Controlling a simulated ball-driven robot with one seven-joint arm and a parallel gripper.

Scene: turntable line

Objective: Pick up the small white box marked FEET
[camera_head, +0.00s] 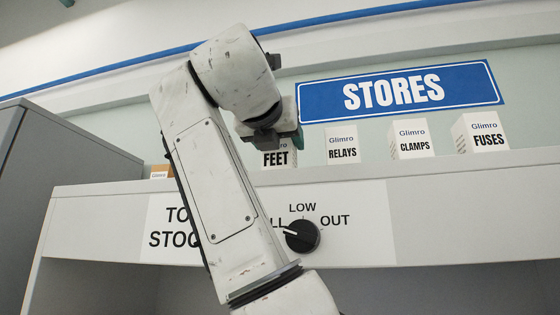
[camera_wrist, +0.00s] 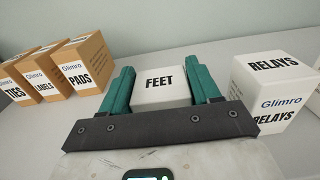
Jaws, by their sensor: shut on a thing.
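The small white box marked FEET (camera_wrist: 162,88) is between the two green fingers of my gripper (camera_wrist: 160,90) in the wrist view. The fingers are shut on its left and right sides. In the head view the FEET box (camera_head: 280,158) stands on or just above the shelf top, partly hidden by my gripper (camera_head: 285,138) and arm. I cannot tell whether its base touches the shelf.
A white RELAYS box (camera_wrist: 272,90) is close to the right of my gripper. CLAMPS (camera_head: 411,139) and FUSES (camera_head: 480,133) boxes stand farther right. Brown TIES, LABELS and PADS (camera_wrist: 82,68) boxes stand left. A black knob (camera_head: 302,236) is on the shelf front.

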